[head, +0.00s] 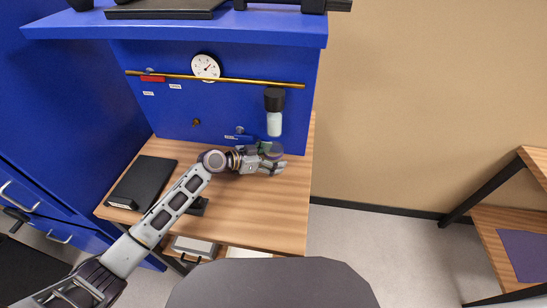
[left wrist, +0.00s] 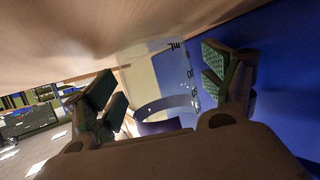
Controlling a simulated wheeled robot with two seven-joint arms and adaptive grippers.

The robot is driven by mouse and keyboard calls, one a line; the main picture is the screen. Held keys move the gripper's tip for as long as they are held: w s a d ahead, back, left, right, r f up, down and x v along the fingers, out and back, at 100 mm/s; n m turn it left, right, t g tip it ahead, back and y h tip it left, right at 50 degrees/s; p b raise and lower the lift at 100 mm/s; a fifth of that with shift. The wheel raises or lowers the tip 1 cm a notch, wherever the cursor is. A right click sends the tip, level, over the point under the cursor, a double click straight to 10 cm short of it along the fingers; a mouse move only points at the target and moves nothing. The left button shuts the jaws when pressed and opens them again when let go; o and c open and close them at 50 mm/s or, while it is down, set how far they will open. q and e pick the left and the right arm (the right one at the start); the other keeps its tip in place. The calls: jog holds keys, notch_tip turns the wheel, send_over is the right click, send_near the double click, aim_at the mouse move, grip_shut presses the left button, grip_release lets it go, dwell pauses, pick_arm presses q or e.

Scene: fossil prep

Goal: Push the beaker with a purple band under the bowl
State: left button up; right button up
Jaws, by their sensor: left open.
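My left gripper (head: 277,162) is open over the back right part of the wooden worktop (head: 240,207), low near the blue back panel. In the left wrist view, a clear beaker with a purple band (left wrist: 158,127) shows between the two spread fingers; I cannot tell whether they touch it. In the head view the beaker is mostly hidden at the gripper. A black-topped unit with a pale lower part (head: 274,122) is on the panel just behind and above the gripper. I cannot make out a bowl for certain. My right gripper is out of view.
A black flat case (head: 143,182) lies on the left of the worktop. A brass rail (head: 230,81) and a round dial (head: 206,67) are on the back panel. A blue shelf (head: 180,30) overhangs. The front right of the worktop is clear.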

pick_arm(q)
jog(key=shift+v, duration=5.9)
jog(key=shift+r, duration=0.15)
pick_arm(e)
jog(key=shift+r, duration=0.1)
pick_arm(q)
notch_tip(320, 180, up, 9)
jog(key=p, duration=0.9)
jog(key=shift+r, duration=0.2)
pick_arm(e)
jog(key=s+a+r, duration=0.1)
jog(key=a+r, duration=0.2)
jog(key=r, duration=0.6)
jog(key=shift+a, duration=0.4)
pick_arm(q)
jog(key=shift+r+p, duration=0.1)
jog(key=shift+p, duration=0.2)
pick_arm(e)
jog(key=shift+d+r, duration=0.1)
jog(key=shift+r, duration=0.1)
pick_arm(q)
jog(key=shift+r, duration=0.15)
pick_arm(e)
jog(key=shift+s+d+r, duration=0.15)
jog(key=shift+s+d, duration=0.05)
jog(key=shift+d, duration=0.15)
